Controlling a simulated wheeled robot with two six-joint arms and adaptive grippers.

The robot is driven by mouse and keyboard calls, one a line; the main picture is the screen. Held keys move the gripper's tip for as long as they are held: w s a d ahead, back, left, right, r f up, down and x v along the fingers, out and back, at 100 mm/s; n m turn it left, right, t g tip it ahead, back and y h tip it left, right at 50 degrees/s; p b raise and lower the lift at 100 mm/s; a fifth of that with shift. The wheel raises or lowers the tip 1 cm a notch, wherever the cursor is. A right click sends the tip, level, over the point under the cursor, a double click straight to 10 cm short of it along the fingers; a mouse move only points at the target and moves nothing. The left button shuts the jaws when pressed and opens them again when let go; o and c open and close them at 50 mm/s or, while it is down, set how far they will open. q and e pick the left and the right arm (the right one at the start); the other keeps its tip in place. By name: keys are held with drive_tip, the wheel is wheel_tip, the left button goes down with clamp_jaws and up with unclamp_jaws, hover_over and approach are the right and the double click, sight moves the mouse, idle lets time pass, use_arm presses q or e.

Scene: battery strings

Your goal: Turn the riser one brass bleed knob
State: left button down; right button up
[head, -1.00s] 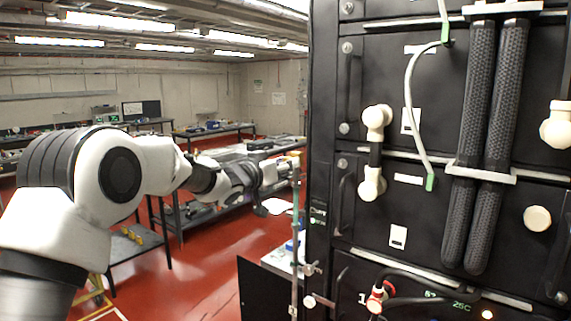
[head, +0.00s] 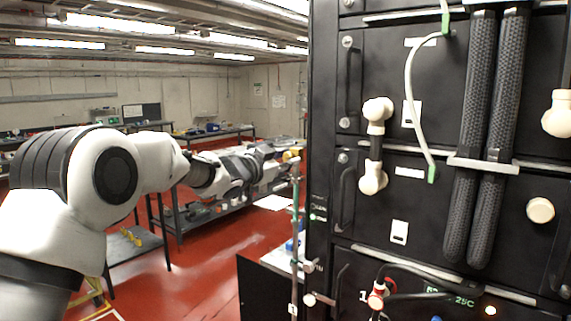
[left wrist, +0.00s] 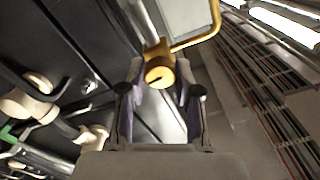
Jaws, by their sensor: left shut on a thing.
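The brass bleed knob (left wrist: 160,75) is a round yellow knob with a dark slot, in the middle of the left wrist view. It sits between the fingers of my left gripper (left wrist: 161,98), which is shut on it. In the head view the brass knob (head: 294,157) is a small yellow spot at the top of the thin riser pipe (head: 295,215), beside the black rack. My left gripper (head: 284,158) reaches it from the left, and its fingers are too small there to make out. My right gripper is in neither view.
A yellow bent pipe (left wrist: 197,38) adjoins the knob. Work tables stand behind my left arm.

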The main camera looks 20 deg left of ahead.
use_arm(q)
drive_tip(key=m+b, duration=0.2)
drive_tip(key=m, duration=0.2)
drive_tip(key=shift+f+m, duration=0.15)
drive_tip(key=shift+m, duration=0.15)
drive_tip(key=m+b, duration=0.2)
drive_tip(key=m, duration=0.3)
drive_tip(key=shift+b, duration=0.4)
drive_tip(key=m+b, duration=0.2)
drive_tip(key=m, duration=0.3)
drive_tip(key=shift+f+m+b, duration=0.1)
drive_tip(key=shift+m+b, duration=0.25)
drive_tip(key=shift+m, duration=0.05)
drive_tip(key=shift+m+b, duration=0.8)
drive_tip(key=shift+m, duration=1.2)
drive_tip(key=c, duration=0.8)
unclamp_jaws()
drive_tip(key=shift+d, duration=0.1)
